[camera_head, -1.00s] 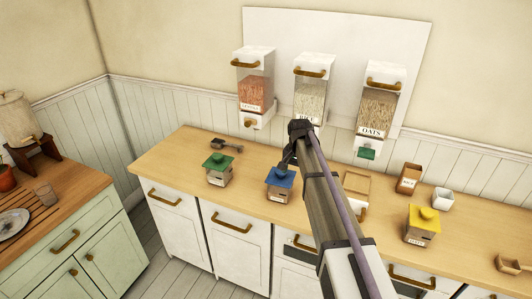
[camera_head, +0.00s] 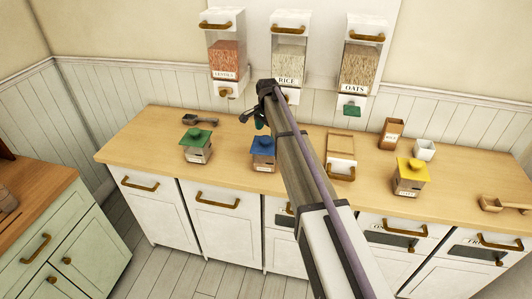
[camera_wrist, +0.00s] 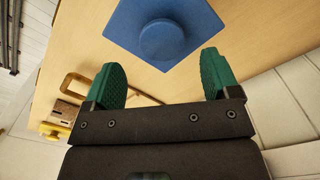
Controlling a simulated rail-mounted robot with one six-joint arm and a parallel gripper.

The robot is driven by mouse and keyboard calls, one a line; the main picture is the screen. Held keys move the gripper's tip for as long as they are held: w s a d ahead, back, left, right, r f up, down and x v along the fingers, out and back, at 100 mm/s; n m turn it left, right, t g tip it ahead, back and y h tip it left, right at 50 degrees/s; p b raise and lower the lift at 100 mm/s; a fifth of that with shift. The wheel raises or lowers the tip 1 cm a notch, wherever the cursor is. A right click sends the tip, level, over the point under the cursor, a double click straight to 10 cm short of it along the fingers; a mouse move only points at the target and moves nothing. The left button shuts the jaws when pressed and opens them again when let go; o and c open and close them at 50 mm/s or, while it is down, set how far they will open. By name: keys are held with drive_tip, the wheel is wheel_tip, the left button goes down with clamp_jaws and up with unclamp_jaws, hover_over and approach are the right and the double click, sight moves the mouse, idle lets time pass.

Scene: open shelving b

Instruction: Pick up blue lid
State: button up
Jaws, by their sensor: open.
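The blue lid (camera_head: 263,147) is a square with a round knob and sits on a small box-shaped jar (camera_head: 262,165) on the wooden counter, near the middle. In the wrist view the blue lid (camera_wrist: 165,35) shows from above, its knob lying just beyond and between the fingertips. My gripper (camera_head: 252,120) is above and slightly behind the blue lid in the head view. In the wrist view my gripper (camera_wrist: 163,70) has two green fingers spread wide, with nothing between them. The jar under the lid is hidden in the wrist view.
A jar with a green lid (camera_head: 197,138) stands to the left, and one with a yellow lid (camera_head: 412,171) to the right. A dark scoop (camera_head: 200,120) lies behind. Wall dispensers of lentils (camera_head: 226,58), rice (camera_head: 289,62) and oats (camera_head: 360,68) hang above the counter (camera_head: 140,145).

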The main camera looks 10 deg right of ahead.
sight(266, 138)
drive_tip(key=f+b, duration=0.5)
drive_tip(key=shift+w+a+f, duration=0.15)
drive_tip(key=shift+a+f, duration=0.05)
drive_tip(key=shift+f, duration=0.05)
drive_tip(key=shift+r, duration=0.3)
drive_tip(key=c, duration=1.1)
drive_tip(key=shift+o, duration=0.2)
